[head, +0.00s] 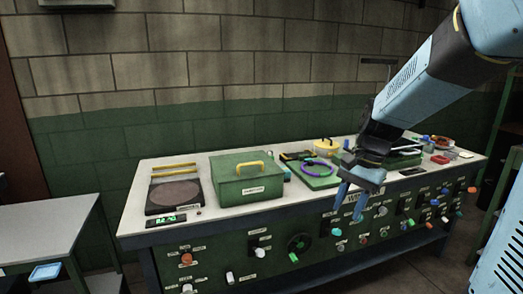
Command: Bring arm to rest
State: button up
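My blue and black arm reaches in from the upper right in the head view. My gripper (353,194) hangs at its end with light blue fingers pointing down, in front of the bench's front edge. The fingers look parted with nothing between them. The gripper is seen against the bench (138,222) and its front panel; I cannot tell how far it is from them. The arm hides part of the bench top behind it.
On the bench are a scale (174,197) with a lit display, a green box (247,179) with a yellow handle, a green tray (312,181) holding a purple ring (320,169), and a yellow-lidded pot (326,146). Small items crowd the right end. A grey table (35,230) stands left.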

jog(key=s+d+r+n+t+h, duration=0.2)
jog(key=s+r+n+t, duration=0.4)
jog(key=s, duration=0.6)
jog(key=shift+d+r+n+h, duration=0.35)
jog(key=shift+r+n+h, duration=0.05)
jog(key=shift+r+n, duration=0.6)
dwell(0.4)
